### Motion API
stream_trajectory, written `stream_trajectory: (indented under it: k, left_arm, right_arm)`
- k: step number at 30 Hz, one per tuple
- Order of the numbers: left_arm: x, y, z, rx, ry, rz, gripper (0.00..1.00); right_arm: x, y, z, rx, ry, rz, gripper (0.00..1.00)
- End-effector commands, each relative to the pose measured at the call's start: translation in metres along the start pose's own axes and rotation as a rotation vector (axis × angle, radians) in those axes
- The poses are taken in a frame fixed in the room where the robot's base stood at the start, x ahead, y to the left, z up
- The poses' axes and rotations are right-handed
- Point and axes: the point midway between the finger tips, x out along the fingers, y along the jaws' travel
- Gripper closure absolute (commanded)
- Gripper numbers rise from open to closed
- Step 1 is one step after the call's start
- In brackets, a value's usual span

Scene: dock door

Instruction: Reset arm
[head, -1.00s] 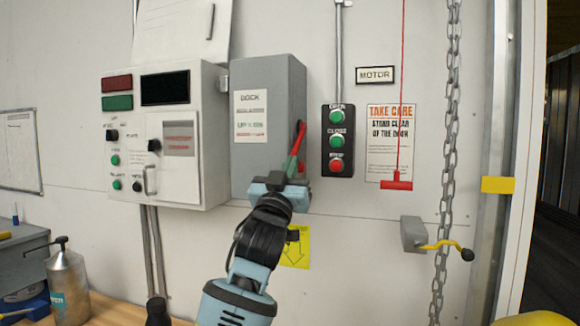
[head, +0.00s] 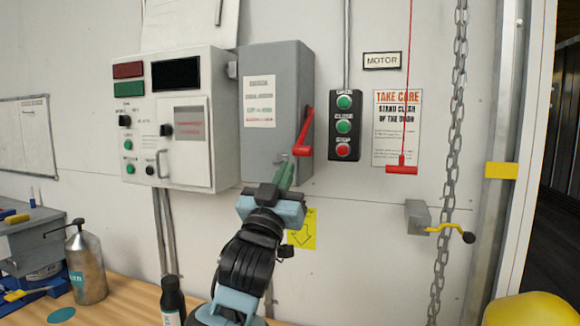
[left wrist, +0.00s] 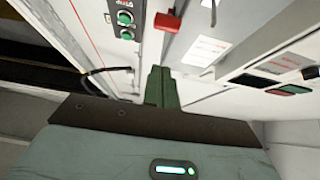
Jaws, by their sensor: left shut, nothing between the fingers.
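My left gripper (head: 285,178) is in front of the wall, just below the grey dock box (head: 258,162). Its green fingers are closed together with nothing between them; they also show in the left wrist view (left wrist: 160,85). The box has a red lever (head: 305,135) on its right side. The lever's handle end points down, just above my fingertips in the head view, with a visible gap. In the left wrist view, the red handle (left wrist: 167,22) is beyond the fingertips and apart from them. My right gripper is not in view.
A white control panel (head: 140,165) is left of the dock box. A push-button box (head: 344,150), a red pull handle (head: 401,170), a chain (head: 449,160) and a yellow crank (head: 445,229) are to the right. A bottle (head: 172,298) and metal can (head: 86,270) stand on the bench.

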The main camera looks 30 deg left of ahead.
Motion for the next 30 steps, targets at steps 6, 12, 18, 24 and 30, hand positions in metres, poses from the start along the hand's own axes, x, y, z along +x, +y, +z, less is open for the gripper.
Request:
stream_trajectory:
  k: [6,12,18,24,30]
  left_arm:
    - [-0.002,0.0,-0.001,0.0,0.001,0.0,1.0]
    - [-0.002,0.0,-0.001,0.0,0.001,0.0,1.0]
    - [-0.002,0.0,0.0,0.0,-0.001,0.0,1.0]
    - [-0.023,0.011,0.043,0.015,-0.089,0.036,1.0]
    - [-0.091,0.031,0.135,0.045,-0.293,0.118,1.0]
  right_arm:
    - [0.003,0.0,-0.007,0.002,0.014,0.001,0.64]
    - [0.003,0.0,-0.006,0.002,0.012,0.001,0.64]
    - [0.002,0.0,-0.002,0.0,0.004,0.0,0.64]
    - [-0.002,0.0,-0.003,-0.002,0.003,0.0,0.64]
    - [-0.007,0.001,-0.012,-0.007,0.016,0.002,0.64]
